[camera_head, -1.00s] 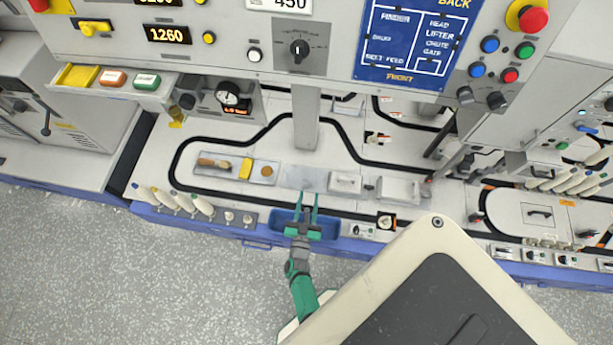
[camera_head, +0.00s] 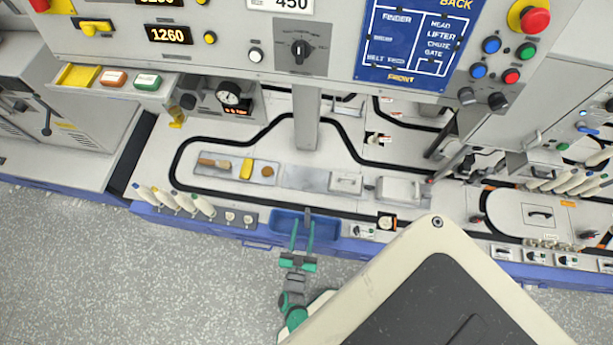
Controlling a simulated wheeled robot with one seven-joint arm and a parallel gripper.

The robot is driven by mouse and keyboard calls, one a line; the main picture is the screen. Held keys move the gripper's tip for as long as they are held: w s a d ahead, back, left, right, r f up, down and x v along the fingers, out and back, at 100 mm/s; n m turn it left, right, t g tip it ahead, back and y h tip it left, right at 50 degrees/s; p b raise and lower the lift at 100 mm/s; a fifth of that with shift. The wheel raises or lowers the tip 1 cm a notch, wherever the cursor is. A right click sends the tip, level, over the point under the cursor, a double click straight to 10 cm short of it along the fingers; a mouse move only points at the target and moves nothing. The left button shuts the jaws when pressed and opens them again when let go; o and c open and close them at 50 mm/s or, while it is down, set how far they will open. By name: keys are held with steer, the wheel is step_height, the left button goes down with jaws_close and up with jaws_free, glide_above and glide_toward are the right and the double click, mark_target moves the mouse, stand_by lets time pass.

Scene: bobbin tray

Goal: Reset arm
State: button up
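My gripper (camera_head: 303,230), green with two parallel fingers, is at the front edge of the machine. The fingers are apart and nothing shows between them. The fingertips overlap the blue tray (camera_head: 333,228) in the picture; I cannot tell their height above it. My gripper hides part of the tray's front. A small dark grey piece (camera_head: 308,213) shows at the tray's back side, just beyond the fingertips.
A grey plate (camera_head: 222,172) holds a brown-handled tool, a yellow block (camera_head: 246,169) and a round brown piece (camera_head: 267,171). The speckled floor (camera_head: 150,280) is clear at left.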

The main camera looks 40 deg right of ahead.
stand_by(0.4)
steer(key=s+a+r+n+t+y, duration=0.1)
steer(key=s+a+r+n+y, duration=0.2)
steer(key=a+r, duration=0.3)
steer(key=s+a+r+n+t+y, duration=0.1)
steer(key=s+a+r+n+y, duration=0.2)
steer(key=r, duration=1.3)
steer(key=s+a+r+n+t+y, duration=0.1)
steer(key=s+a+r+n+y, duration=0.2)
steer(key=s+a+r+y, duration=0.2)
steer(key=a+r+y, duration=0.2)
steer(key=a+r, duration=0.2)
steer(key=r, duration=0.2)
steer(key=shift+a+r+n+y, duration=0.25)
steer(key=shift+n+y, duration=0.05)
steer(key=shift+n, duration=0.1)
steer(key=shift+t, duration=0.3)
steer(key=shift+c, duration=0.6)
